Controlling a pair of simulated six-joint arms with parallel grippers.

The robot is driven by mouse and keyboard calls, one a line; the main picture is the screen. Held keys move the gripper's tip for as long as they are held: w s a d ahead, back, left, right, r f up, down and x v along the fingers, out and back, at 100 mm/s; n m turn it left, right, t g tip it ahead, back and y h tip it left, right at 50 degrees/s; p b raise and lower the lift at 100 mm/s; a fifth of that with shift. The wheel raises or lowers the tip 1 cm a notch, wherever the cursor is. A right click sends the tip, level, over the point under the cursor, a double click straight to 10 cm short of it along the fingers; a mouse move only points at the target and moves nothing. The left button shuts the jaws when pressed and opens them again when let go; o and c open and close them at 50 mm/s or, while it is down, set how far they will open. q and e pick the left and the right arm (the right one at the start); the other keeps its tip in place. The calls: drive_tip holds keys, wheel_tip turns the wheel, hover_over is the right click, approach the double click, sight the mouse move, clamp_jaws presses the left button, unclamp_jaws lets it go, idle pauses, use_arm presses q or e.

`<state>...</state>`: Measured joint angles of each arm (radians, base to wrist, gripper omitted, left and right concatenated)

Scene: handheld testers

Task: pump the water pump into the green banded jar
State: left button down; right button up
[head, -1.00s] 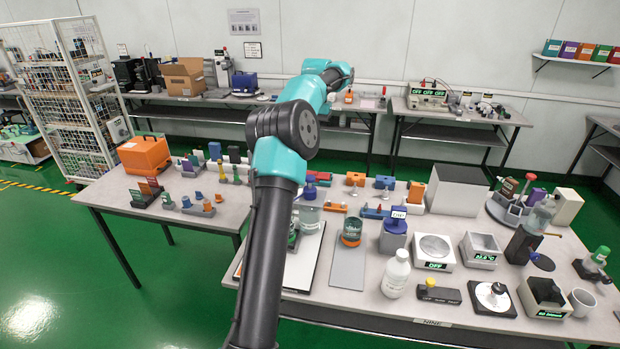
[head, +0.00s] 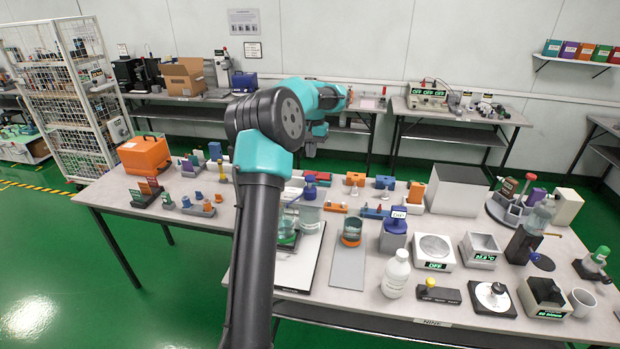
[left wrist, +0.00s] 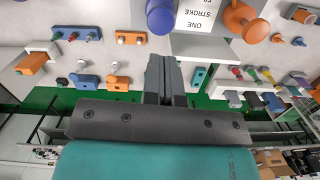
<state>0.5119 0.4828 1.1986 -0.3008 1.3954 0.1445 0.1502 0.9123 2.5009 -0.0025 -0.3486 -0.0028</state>
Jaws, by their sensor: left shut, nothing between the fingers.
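In the head view, a clear vessel with a blue pump head (head: 309,214) stands on a white board left of the middle of the table. A jar with a green band (head: 287,240) stands in front of it, partly hidden by my left arm. My left gripper (head: 310,152) hangs beyond these, above the back of the table, apart from both. In the left wrist view, its fingers (left wrist: 166,84) are shut and empty. A blue knob (left wrist: 160,16), an orange knob (left wrist: 240,19) and a "ONE STROKE" label (left wrist: 197,14) show at the top edge. My right gripper is not in view.
An orange-banded jar (head: 352,232) stands right of the vessel on a grey strip (head: 347,266). A labelled blue-topped device (head: 394,236), a white bottle (head: 396,275) and a scale (head: 434,252) stand further right. Small orange and blue parts crowd the back.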

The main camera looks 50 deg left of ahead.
sight(311, 176)
use_arm(q)
drive_tip(key=shift+s+d+f, duration=0.1)
drive_tip(key=shift+s+f, duration=0.05)
drive_tip(key=shift+f, duration=1.5)
drive_tip(key=shift+s+d+f, duration=0.1)
drive_tip(key=shift+f, duration=1.55)
drive_tip(key=shift+f, duration=1.85)
drive_tip(key=shift+w+a+r, duration=0.3)
drive_tip(key=shift+w+a, duration=0.15)
drive_tip(key=shift+w, duration=0.2)
drive_tip(key=shift+w+a+r, duration=0.25)
drive_tip(key=shift+w+a, duration=0.15)
drive_tip(key=shift+w, duration=0.2)
